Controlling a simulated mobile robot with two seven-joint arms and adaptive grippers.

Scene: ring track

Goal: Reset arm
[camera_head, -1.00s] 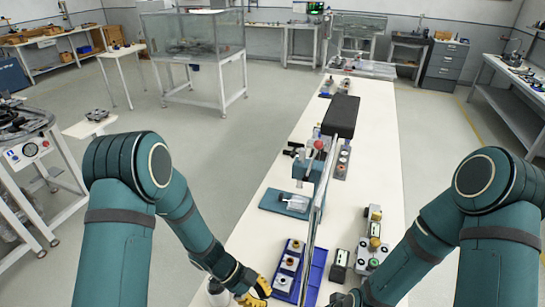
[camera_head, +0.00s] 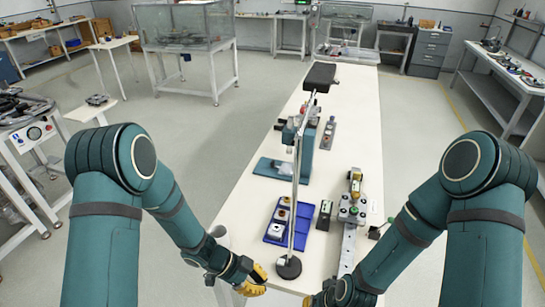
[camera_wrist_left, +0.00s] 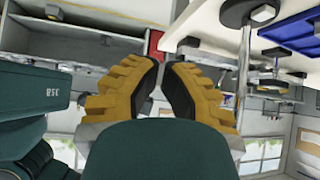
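My left gripper (camera_head: 260,280) is at the lower middle of the head view, beside the near left edge of the long white table (camera_head: 346,130). In the left wrist view its yellow fingers (camera_wrist_left: 162,66) lean together, their tips almost meeting, with nothing seen between them. My right gripper (camera_head: 316,299) is at the bottom edge of the head view, low over the table's near end. It is partly cut off and dark, so its fingers are unclear.
A thin upright pole on a round black base (camera_head: 288,267) stands close to the right of my left gripper. A blue tray (camera_head: 275,237) with small parts, a small dark green block (camera_head: 324,215) and a grey fixture (camera_head: 350,212) are on the table.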

